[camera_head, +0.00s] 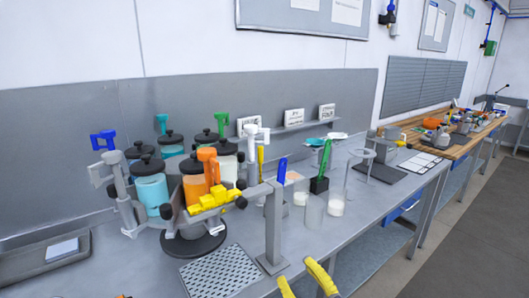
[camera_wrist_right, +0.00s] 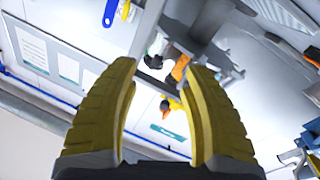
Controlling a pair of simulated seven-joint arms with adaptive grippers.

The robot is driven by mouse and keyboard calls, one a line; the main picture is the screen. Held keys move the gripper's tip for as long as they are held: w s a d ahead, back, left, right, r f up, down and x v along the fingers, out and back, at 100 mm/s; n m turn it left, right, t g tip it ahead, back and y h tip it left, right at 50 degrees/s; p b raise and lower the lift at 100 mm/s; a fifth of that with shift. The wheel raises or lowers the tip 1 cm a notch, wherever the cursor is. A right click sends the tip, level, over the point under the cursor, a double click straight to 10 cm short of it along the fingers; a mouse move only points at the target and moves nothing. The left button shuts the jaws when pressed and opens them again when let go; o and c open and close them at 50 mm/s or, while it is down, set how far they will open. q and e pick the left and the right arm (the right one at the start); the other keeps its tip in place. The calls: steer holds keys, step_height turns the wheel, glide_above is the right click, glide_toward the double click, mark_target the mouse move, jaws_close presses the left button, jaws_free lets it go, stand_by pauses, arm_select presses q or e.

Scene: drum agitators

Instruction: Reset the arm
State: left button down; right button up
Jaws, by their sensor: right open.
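My right gripper (camera_head: 304,276) shows at the bottom edge of the head view, its two yellow fingers apart with nothing between them. It is in front of the bench's near edge, below the grey post stand (camera_head: 273,230). In the right wrist view the gripper (camera_wrist_right: 160,68) is open and empty, with a wide gap between the ribbed yellow fingers. Past the fingers, that view shows a tilted scene with a blue handle and orange and yellow parts, too small to name. My left gripper does not show in either view.
A drum agitator with colored clamps (camera_head: 208,200) and black-lidded jars (camera_head: 152,190) stands left of the post. A perforated plate (camera_head: 222,272) lies in front of it. Beakers (camera_head: 314,212) and a black holder (camera_head: 319,185) stand to the right. A grey bench (camera_head: 345,222) carries them.

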steer(key=s+d+f+m+g+h, duration=0.1)
steer(key=s+d+f+g+h, duration=0.1)
steer(key=s+d+f+h, duration=0.5)
steer(key=d+f+m+g+h, duration=0.1)
steer(key=d+f+g, duration=0.1)
steer(key=d+f, duration=0.6)
steer(key=s+d+f+g+h, duration=0.55)
steer(key=s+d+f, duration=0.35)
steer(key=s+f, duration=0.4)
steer(key=s+a+f+g+y, duration=0.1)
steer(key=s+a+f+y, duration=0.15)
steer(key=f, duration=1.25)
steer(key=s+a+f+g+y, duration=0.15)
steer(key=a+f, duration=0.25)
steer(key=f, duration=1.1)
steer(key=s+f+m+g+y, duration=0.1)
steer(key=s+f+m+g, duration=0.2)
steer(key=s+f, duration=1.7)
steer(key=shift+s+d+y, duration=0.15)
steer(key=shift+s+y, duration=0.2)
steer(key=shift+s, duration=0.3)
